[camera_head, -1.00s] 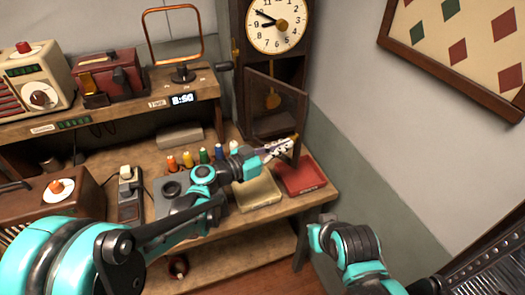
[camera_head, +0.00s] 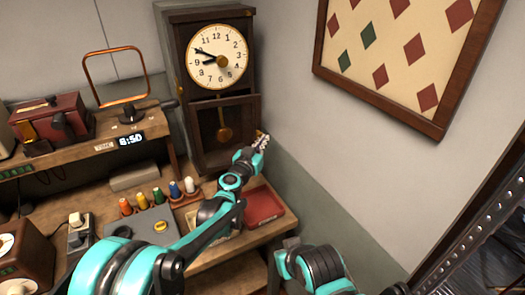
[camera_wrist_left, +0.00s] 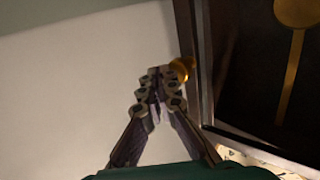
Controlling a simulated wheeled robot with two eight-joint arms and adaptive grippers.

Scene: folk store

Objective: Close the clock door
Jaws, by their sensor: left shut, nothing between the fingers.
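The clock (camera_head: 171,70) is a tall dark wooden case against the wall, with a white dial. My left gripper (camera_head: 262,142) is at the door's right edge, shut and empty. In the left wrist view its fingertips (camera_wrist_left: 160,76) are beside the brass knob (camera_wrist_left: 183,68) at the door's edge; contact is unclear. My right gripper is out of view.
A shelf with a digital display (camera_head: 131,140) stands at left. Bare wall is to the right, with a framed diamond-pattern picture (camera_head: 400,50).

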